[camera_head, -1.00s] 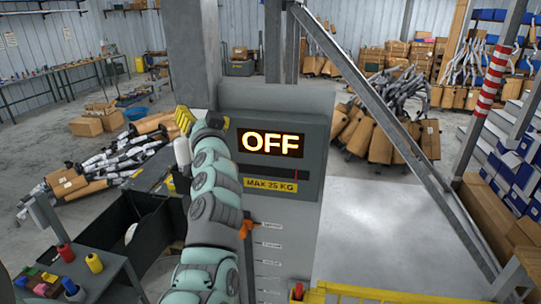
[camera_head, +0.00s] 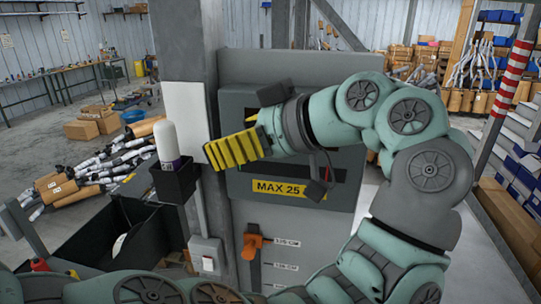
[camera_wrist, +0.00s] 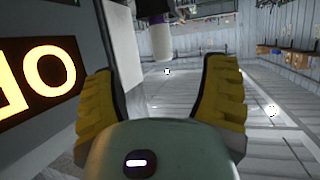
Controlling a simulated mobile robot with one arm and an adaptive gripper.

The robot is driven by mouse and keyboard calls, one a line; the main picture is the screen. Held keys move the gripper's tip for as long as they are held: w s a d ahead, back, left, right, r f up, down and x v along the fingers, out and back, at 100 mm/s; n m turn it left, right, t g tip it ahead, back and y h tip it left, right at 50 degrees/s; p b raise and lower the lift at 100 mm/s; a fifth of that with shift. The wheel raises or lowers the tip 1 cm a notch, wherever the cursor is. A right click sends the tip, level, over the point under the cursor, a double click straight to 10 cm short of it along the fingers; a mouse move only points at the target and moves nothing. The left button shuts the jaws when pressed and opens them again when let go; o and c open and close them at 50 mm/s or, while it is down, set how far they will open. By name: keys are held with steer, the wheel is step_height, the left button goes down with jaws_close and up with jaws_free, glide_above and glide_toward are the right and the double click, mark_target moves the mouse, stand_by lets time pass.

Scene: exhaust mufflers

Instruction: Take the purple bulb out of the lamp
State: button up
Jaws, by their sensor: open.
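The bulb (camera_head: 167,143) is a white cylinder with a purple band at its base. It stands upright in a black holder (camera_head: 174,181) on the left side of the grey panel. My gripper (camera_head: 233,151), with yellow ribbed fingers, is to the right of the bulb, pointing left and apart from it. In the wrist view, my gripper (camera_wrist: 163,70) is open and empty.
The grey panel (camera_head: 310,235) stands just behind my gripper; its lit display (camera_wrist: 40,80) shows in the wrist view. An orange lever (camera_head: 252,245) and a grey switch box (camera_head: 207,255) sit below. A black bin (camera_head: 105,235) is at lower left.

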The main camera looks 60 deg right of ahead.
mark_target(175, 145)
steer(key=x, duration=1)
steer(key=shift+r+p, duration=0.15)
steer(key=shift+p, duration=0.2)
steer(key=w, duration=0.3)
steer(key=w+p, duration=0.1)
steer(key=w, duration=0.1)
steer(key=shift+a+f, duration=0.3)
steer(key=shift+w+f, duration=0.2)
steer(key=shift+w, duration=0.1)
jaws_close()
steer(key=shift+r, duration=0.1)
